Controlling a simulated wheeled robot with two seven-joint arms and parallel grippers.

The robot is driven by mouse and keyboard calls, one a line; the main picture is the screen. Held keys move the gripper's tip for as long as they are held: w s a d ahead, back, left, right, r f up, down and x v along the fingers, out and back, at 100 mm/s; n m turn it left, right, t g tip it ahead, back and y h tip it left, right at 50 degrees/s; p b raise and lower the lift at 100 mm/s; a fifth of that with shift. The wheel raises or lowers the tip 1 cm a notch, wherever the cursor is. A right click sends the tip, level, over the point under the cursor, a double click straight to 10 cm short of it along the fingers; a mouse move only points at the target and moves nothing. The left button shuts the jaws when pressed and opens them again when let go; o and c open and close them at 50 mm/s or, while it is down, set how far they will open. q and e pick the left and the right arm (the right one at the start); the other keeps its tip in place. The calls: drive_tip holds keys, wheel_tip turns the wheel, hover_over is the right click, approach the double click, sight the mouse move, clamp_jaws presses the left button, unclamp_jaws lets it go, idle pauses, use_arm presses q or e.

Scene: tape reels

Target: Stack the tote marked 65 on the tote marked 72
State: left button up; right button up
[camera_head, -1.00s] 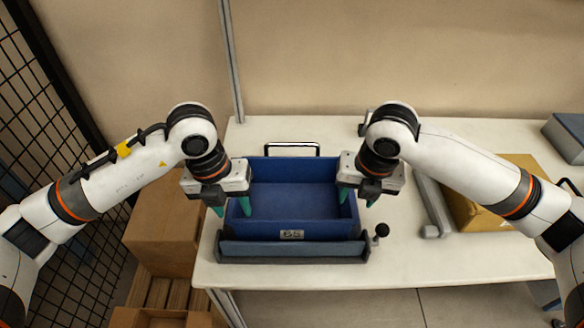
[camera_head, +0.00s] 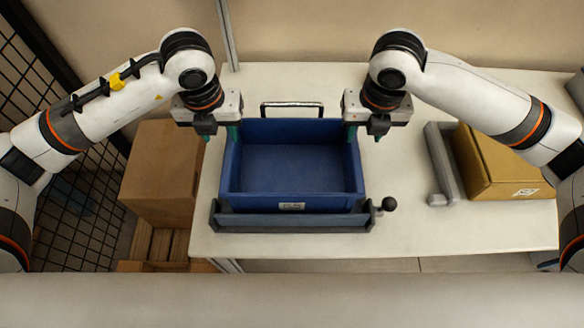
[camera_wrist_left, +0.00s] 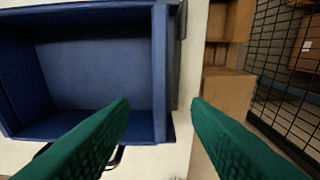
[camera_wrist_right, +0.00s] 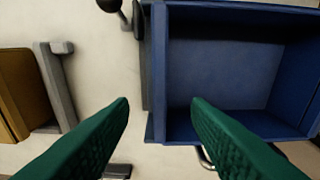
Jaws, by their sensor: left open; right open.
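A blue open tote (camera_head: 290,175) stands on the white table and looks empty. Its small front label (camera_head: 291,206) is too small to read surely now; the earlier view seems to show 65. No tote marked 72 can be made out. My left gripper (camera_head: 219,136) is open at the tote's left wall. In the left wrist view its green fingertips (camera_wrist_left: 160,102) lie either side of that wall's line. My right gripper (camera_head: 365,136) is open at the right wall, with its fingertips (camera_wrist_right: 160,102) likewise placed. I cannot tell how far the fingers reach down.
A dark bar (camera_head: 285,222) with a black knob (camera_head: 389,204) runs along the tote's front. A metal handle (camera_head: 291,105) stands behind it. A grey bracket (camera_head: 440,165) and a cardboard box (camera_head: 495,165) lie to the right. Brown cartons (camera_head: 160,175) stand left of the table.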

sight(228, 153)
use_arm(q)
drive_tip(key=f, duration=0.6)
drive_tip(key=w+f, duration=0.1)
drive_tip(key=f, duration=0.2)
drive_tip(key=shift+f, duration=0.35)
use_arm(e)
drive_tip(key=f, duration=0.6)
drive_tip(key=w+f, duration=0.1)
drive_tip(key=f, duration=0.2)
drive_tip(key=shift+f, duration=0.35)
use_arm(q)
drive_tip(key=shift+c, duration=0.5)
use_arm(e)
drive_tip(key=shift+c, duration=0.5)
use_arm(q)
clamp_jaws()
use_arm(e)
clamp_jaws()
